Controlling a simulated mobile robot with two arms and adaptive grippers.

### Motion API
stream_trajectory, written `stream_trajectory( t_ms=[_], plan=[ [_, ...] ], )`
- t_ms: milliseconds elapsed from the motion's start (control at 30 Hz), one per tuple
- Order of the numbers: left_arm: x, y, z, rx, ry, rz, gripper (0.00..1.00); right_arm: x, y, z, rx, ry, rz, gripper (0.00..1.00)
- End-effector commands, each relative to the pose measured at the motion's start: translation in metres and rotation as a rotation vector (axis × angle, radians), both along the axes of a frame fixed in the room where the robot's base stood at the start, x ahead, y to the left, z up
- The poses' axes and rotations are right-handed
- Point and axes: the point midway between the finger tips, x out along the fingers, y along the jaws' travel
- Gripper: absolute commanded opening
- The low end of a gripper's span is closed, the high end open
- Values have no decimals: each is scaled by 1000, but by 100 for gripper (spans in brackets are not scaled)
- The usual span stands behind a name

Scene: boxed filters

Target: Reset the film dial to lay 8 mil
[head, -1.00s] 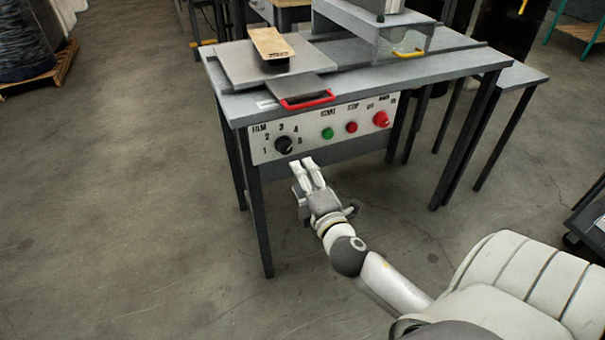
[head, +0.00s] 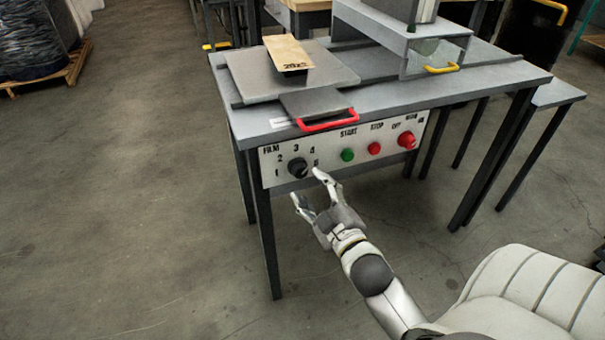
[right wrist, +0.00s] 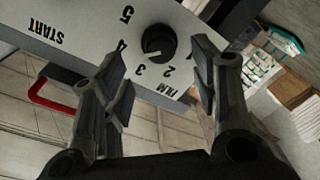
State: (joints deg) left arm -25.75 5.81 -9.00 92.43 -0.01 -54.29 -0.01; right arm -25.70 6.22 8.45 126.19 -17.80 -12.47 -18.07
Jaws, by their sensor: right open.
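The film dial (head: 297,168) is a black round knob on the white front panel (head: 331,149). Numbers 1 to 5 are printed around it. In the right wrist view the dial (right wrist: 158,42) shows a pale mark on its lower edge, roughly towards the 3; its exact setting is hard to tell. My right gripper (head: 308,187) is open and empty, just below and in front of the dial. In the right wrist view the dial appears ahead, between the open fingers (right wrist: 157,62), apart from them. My left gripper is out of view.
A green start button (head: 347,155), a red stop button (head: 374,149) and a red knob (head: 406,140) sit right of the dial. A red handle (head: 328,120) juts out above the panel.

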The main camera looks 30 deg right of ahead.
Motion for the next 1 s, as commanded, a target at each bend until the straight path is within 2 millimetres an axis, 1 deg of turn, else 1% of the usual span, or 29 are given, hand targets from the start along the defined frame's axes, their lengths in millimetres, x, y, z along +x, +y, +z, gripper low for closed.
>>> stream_trajectory(
  t_ms=[33,200,400,600,833,1000],
  plan=[
    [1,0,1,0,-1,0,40,9,-1,1,-1,-2,1,55],
    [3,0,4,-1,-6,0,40,33,-5,0,-1,-1,1,55],
    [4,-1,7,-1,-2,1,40,52,-8,0,-2,0,1,55],
    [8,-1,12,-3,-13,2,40,58,-9,-1,-2,2,1,55],
    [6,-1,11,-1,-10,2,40,58,-9,0,-2,2,0,55],
    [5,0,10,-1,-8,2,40,58,-9,0,-2,2,0,33]
  ],
)
